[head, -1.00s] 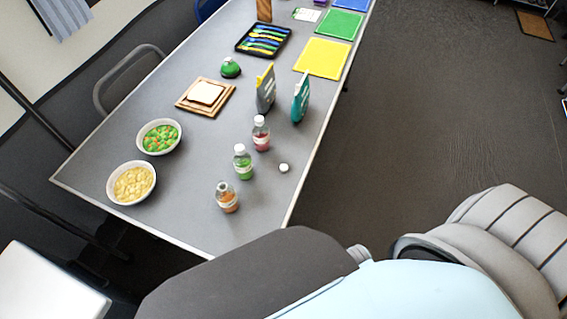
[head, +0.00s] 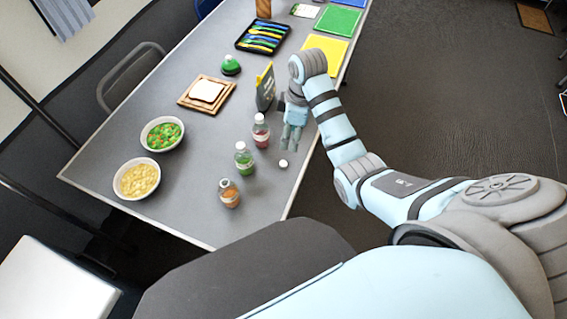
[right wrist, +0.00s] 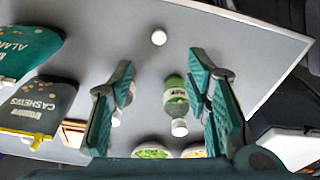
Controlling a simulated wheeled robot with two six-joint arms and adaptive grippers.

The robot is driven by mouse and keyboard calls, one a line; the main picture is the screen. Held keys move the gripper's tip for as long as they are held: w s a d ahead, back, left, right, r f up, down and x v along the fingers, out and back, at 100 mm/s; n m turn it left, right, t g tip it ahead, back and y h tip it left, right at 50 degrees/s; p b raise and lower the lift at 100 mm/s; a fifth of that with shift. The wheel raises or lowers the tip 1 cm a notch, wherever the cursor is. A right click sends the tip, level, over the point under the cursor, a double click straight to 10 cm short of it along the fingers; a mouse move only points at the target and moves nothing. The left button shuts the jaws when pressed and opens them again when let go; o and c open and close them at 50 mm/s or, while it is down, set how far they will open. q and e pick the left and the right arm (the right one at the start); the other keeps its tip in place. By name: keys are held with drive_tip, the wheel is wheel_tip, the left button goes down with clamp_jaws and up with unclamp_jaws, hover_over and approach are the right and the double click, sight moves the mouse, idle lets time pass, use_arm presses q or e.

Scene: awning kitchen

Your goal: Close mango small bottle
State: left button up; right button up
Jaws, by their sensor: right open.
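The orange small bottle (head: 229,195), which I take as the mango one, stands upright at the table's near end, its neck without a white cap. A loose white cap (head: 283,163) lies near the table's right edge; it also shows in the right wrist view (right wrist: 158,37). My right gripper (head: 291,146) is open and empty, above the table near the cap. In the right wrist view its fingers (right wrist: 161,75) are spread, with the cap beyond and between them. The orange bottle is not clearly visible there. My left gripper is out of view.
A capped green bottle (head: 244,160) and a capped red bottle (head: 261,132) stand in a row with the orange one. A grey cashew bag (head: 265,88) and a teal bag (right wrist: 28,45) stand near my right arm. Two bowls (head: 161,134) (head: 137,179) are on the left.

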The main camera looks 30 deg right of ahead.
drive_tip(key=b, duration=0.2)
hover_over(283, 163)
drive_tip(key=f, duration=0.6)
drive_tip(key=d+f, duration=0.1)
drive_tip(key=f, duration=0.2)
drive_tip(key=shift+s, duration=0.35)
drive_tip(key=f, duration=0.1)
drive_tip(key=f+b, duration=0.1)
drive_tip(key=f, duration=0.1)
drive_tip(key=f+b, duration=0.1)
drive_tip(key=f, duration=0.1)
drive_tip(key=shift+w+a+f, duration=0.1)
drive_tip(key=shift+w+a, duration=0.15)
drive_tip(key=shift+a, duration=0.1)
drive_tip(key=c, duration=0.8)
